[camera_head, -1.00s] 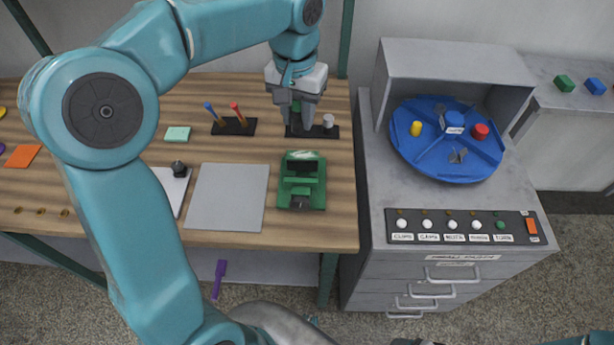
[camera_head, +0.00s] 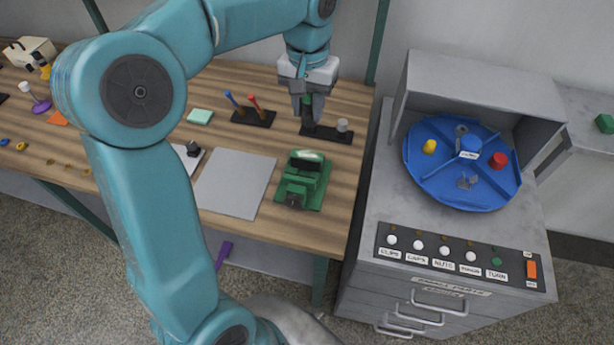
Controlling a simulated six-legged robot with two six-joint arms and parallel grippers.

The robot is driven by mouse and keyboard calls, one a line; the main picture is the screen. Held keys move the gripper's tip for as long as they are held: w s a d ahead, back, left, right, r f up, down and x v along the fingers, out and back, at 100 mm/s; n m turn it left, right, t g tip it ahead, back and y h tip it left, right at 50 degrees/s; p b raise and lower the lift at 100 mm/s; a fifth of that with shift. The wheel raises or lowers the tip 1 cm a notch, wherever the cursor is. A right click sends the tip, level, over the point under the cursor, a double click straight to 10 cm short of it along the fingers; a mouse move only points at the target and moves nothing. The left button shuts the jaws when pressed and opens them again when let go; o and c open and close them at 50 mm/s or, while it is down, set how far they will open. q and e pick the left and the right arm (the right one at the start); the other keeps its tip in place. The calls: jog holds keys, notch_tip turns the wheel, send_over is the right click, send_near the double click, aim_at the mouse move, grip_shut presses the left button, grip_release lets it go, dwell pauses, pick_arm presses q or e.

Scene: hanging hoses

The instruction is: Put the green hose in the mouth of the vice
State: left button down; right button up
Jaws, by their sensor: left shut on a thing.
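The green hose (camera_head: 307,114) stands upright at the left part of a black stand (camera_head: 330,135) near the back of the wooden bench. My left gripper (camera_head: 307,106) points down over it and is shut on it; the fingers hide most of the hose. I cannot tell whether its lower end is clear of the stand. The green vice (camera_head: 303,183) sits on the bench in front of the stand, nearer to me. Its mouth is a dark gap between the jaws, and no hose shows in it. My right gripper is out of view.
A grey-white stub (camera_head: 342,125) stands on the same black stand. Another black stand (camera_head: 253,117) with a blue and a red hose is to the left. A grey plate (camera_head: 235,184) lies left of the vice. A cabinet (camera_head: 440,250) with a blue turntable (camera_head: 458,185) stands right.

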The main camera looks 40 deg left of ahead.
pick_arm(q)
jog(key=shift+s+a+r, duration=0.15)
jog(key=shift+s+a, duration=0.1)
jog(key=shift+s+a+f, duration=0.1)
jog(key=shift+f, duration=0.1)
send_over(303, 168)
jog(key=s+d, duration=0.1)
jog(key=s, duration=0.1)
jog(key=f, duration=1.5)
jog(key=shift+w+d+f, duration=0.1)
jog(key=shift+w+f, duration=0.1)
jog(key=shift+w, duration=0.05)
notch_tip(303, 168, down, 5)
jog(key=shift+r, duration=0.2)
jog(key=shift+d+r, duration=0.1)
jog(key=shift+f, duration=0.25)
jog(key=c, duration=0.8)
grip_release()
jog(key=shift+r, duration=0.1)
